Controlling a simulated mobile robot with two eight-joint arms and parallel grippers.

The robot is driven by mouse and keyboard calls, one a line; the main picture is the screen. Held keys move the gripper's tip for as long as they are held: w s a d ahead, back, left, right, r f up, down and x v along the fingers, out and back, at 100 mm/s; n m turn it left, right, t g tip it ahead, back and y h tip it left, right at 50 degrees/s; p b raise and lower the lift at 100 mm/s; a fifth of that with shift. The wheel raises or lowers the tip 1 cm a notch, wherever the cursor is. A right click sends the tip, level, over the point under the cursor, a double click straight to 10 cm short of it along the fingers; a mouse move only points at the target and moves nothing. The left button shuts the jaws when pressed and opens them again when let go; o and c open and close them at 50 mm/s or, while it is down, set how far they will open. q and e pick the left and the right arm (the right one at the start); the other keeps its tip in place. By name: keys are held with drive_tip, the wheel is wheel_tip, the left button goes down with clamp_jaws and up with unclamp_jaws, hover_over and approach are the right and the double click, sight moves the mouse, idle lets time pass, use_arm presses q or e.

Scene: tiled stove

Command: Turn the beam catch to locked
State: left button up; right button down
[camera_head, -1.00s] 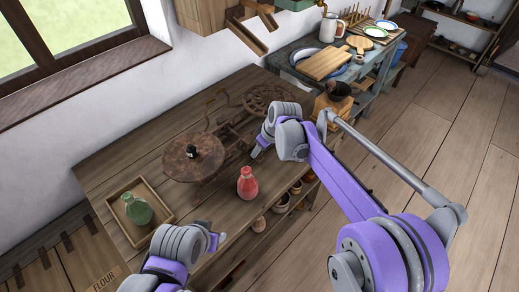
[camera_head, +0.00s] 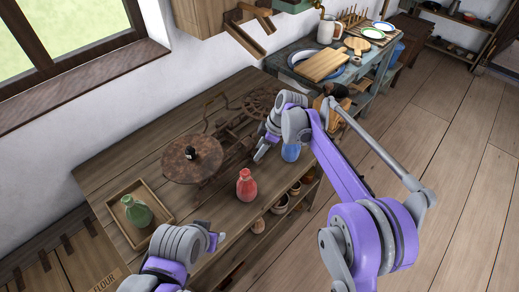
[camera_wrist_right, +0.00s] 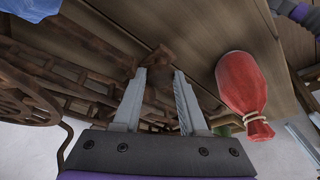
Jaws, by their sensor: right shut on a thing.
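A rusty beam scale with a round brown pan (camera_head: 192,157) stands on the wooden table. The beam catch (camera_wrist_right: 162,58) looks like a small brown piece at the scale's frame, between my right fingertips in the wrist view. My right gripper (camera_wrist_right: 160,76) is shut on it. In the head view my right gripper (camera_head: 259,155) is low beside the scale, and the catch is hidden there, so its setting cannot be read. My left gripper (camera_head: 219,238) is at the table's front edge, away from the scale; its jaws do not show clearly.
A red pouch (camera_head: 246,186) stands close to my right gripper, also beside it in the wrist view (camera_wrist_right: 243,90). A blue one (camera_head: 291,151) is partly behind my right arm. A green one (camera_head: 136,212) stands in a wooden tray (camera_head: 165,213). Shelves lie under the table.

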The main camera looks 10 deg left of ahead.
idle(0.4)
drive_tip(key=shift+c, duration=2.3)
unclamp_jaws()
